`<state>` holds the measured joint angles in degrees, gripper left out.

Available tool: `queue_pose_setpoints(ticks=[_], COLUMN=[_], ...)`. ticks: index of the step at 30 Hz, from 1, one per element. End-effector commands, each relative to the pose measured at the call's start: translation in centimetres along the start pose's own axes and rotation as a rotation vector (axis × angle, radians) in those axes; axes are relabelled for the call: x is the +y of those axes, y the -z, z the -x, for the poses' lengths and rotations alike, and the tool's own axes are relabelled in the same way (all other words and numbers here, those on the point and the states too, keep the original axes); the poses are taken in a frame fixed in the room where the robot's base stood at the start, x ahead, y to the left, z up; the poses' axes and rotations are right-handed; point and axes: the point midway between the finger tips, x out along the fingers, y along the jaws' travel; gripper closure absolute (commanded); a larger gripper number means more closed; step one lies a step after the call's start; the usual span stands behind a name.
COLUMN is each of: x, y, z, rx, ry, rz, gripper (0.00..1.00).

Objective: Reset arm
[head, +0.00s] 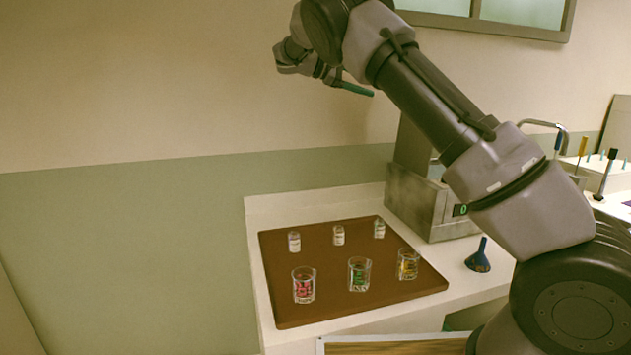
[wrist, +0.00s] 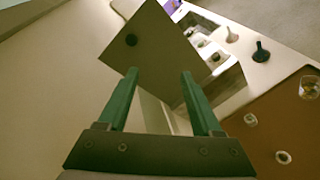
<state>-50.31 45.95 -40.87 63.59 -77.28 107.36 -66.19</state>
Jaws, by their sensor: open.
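My gripper (head: 355,88) is raised high above the counter, up and behind the brown tray, with its green fingers pointing right in the head view. In the wrist view my gripper (wrist: 156,82) has its two fingers apart with nothing between them. The brown tray (head: 335,301) lies on the white counter. Three glass beakers stand in front: red (head: 304,286), green (head: 359,274) and yellow (head: 407,264).
A metal box-shaped device (head: 418,205) with a green display stands right of the tray. A rack with tools (head: 603,172) is at the far right. The wall runs behind the counter. The air above the tray is clear.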

Motion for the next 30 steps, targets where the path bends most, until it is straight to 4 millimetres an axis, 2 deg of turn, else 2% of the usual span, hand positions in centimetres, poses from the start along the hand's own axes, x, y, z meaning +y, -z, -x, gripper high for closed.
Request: queue_pose_setpoints(ticks=[1,8,12,15,19,22,30], x=[0.0,-1.7,-4.3,-6.7,-9.9,-12.4,-19.6], y=[-0.9,-4.7,-8.4,-11.2,-14.7,-17.4,-24.1], z=[-1.4,-7.3,-10.9,-12.2,-12.5,-11.9,-8.1], rx=[0.017,0.135,0.249,0.333,0.435,0.505,0.652], ry=[0.041,0.251,0.443,0.577,0.739,0.851,1.109], rz=[-0.015,-0.117,-0.239,-0.344,-0.495,-0.617,-0.971], gripper=[0.34,0.34,0.34,0.34,0.34,0.34,0.34])
